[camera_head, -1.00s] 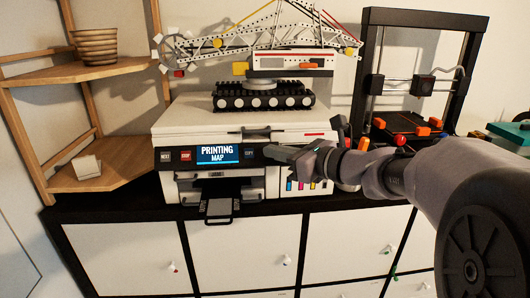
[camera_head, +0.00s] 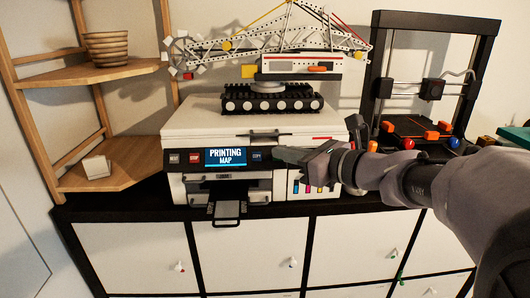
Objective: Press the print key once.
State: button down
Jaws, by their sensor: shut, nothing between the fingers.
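The white printer (camera_head: 215,133) stands on the cabinet with a dark control strip across its front. Its lit screen (camera_head: 226,157) reads "PRINTING MAP". Left of the screen are a dark key (camera_head: 174,158), seemingly marked NEXT, and a red STOP key (camera_head: 194,158). A key that seems to read COPY (camera_head: 257,156) is just right of the screen. No key marked print shows; my gripper covers the strip's right part. My gripper (camera_head: 280,153) is shut and empty, its tip at or just before the strip, right of the COPY key. I cannot tell whether it touches.
A toy crane (camera_head: 270,104) stands on the printer's lid. A paper tray (camera_head: 228,209) juts from the printer's front. A black-framed 3D printer (camera_head: 373,75) stands to the right, behind my arm. A wooden corner shelf (camera_head: 120,172) is at the left.

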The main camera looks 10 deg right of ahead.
jog(key=shift+s+a+r+p, duration=0.1)
jog(key=shift+s+r+p, duration=0.1)
jog(key=shift+s+r, duration=0.35)
jog(key=shift+s+a+r+p, duration=0.1)
jog(key=shift+s+r+p, duration=0.2)
jog(key=shift+s, duration=0.4)
